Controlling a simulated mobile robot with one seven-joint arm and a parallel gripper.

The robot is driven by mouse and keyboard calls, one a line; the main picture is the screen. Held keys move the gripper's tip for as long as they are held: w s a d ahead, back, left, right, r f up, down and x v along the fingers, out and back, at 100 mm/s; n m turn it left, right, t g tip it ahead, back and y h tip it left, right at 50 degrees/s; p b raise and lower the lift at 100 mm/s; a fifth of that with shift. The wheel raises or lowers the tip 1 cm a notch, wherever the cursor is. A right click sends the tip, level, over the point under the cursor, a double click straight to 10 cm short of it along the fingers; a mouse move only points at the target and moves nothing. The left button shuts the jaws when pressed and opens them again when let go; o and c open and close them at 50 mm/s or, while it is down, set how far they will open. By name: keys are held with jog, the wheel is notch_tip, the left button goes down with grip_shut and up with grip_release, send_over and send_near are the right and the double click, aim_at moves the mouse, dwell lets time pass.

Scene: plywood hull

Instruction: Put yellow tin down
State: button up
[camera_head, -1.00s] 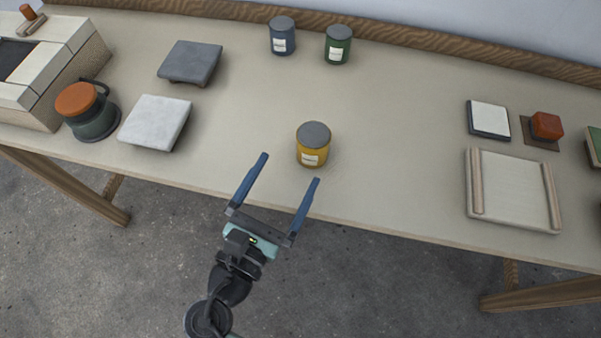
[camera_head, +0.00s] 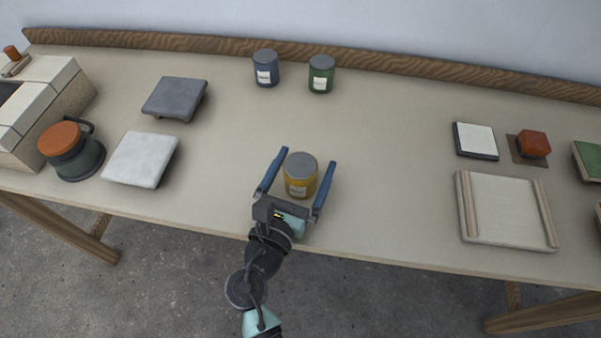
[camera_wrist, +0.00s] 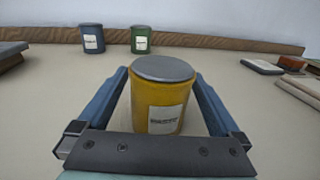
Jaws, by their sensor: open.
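The yellow tin (camera_head: 300,178) has a grey lid and a white label. My gripper (camera_head: 308,170) is open, with one blue finger on each side of the tin. In the wrist view the tin (camera_wrist: 158,100) stands between the two fingers (camera_wrist: 160,85), and a gap shows on each side. The lower front of the tin is hidden behind the gripper's palm in the wrist view.
A blue tin (camera_head: 265,70) and a green tin (camera_head: 321,75) stand at the back. A white slab (camera_head: 141,160), a dark grey stand (camera_head: 175,97) and an orange-lidded pot (camera_head: 70,152) are at left. A pale tray (camera_head: 505,210) is at right. The table between is clear.

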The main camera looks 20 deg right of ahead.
jog(key=shift+w+d, duration=0.5)
jog(key=shift+d, duration=0.05)
grip_shut()
